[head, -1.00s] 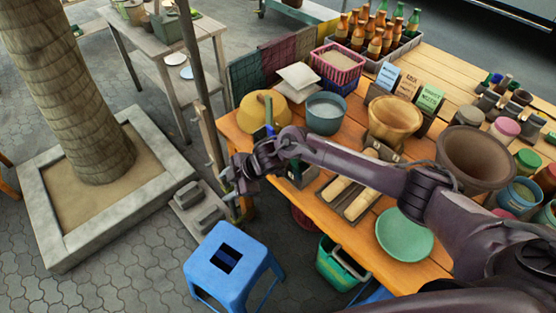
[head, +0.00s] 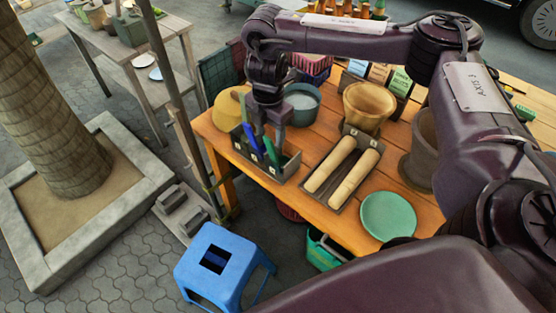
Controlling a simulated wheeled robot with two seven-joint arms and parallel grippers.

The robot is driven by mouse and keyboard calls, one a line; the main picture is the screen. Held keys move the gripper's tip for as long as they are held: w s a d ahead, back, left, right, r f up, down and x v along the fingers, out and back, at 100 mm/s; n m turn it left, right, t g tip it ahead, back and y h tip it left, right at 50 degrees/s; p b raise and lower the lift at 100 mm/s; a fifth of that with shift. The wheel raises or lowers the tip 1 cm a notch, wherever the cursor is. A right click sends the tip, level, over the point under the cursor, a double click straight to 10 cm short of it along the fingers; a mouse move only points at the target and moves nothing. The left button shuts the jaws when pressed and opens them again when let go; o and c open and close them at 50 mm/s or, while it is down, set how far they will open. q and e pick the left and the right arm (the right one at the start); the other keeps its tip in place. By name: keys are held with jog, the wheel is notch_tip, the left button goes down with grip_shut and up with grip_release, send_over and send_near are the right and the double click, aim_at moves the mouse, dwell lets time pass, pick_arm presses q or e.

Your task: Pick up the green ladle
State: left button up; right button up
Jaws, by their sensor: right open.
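The green ladle (head: 271,152) stands in a dark grey divided holder (head: 282,175) near the table's front left corner. Only its upper part shows; the rest is hidden in the holder. A blue utensil (head: 248,138) stands to its left in the same holder. My right gripper (head: 268,143) points down over the holder, with its fingers open close around or beside the top of the green ladle. I cannot tell whether they touch it. My left gripper is not in view.
A rack with two rolling pins (head: 352,176) lies right of the holder. A green plate (head: 388,216), a wooden mortar (head: 368,102) and a grey-blue bowl (head: 301,103) are nearby. A yellow bowl (head: 229,108) stands behind left. A blue stool (head: 222,262) stands in front.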

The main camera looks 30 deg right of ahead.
aim_at(270, 143)
jog(key=f, duration=0.2)
jog(key=f+p, duration=0.1)
jog(key=f, duration=0.2)
jog(key=shift+w+d+f, duration=0.15)
jog(key=shift+w+f, duration=0.2)
jog(key=shift+w, duration=0.05)
grip_shut()
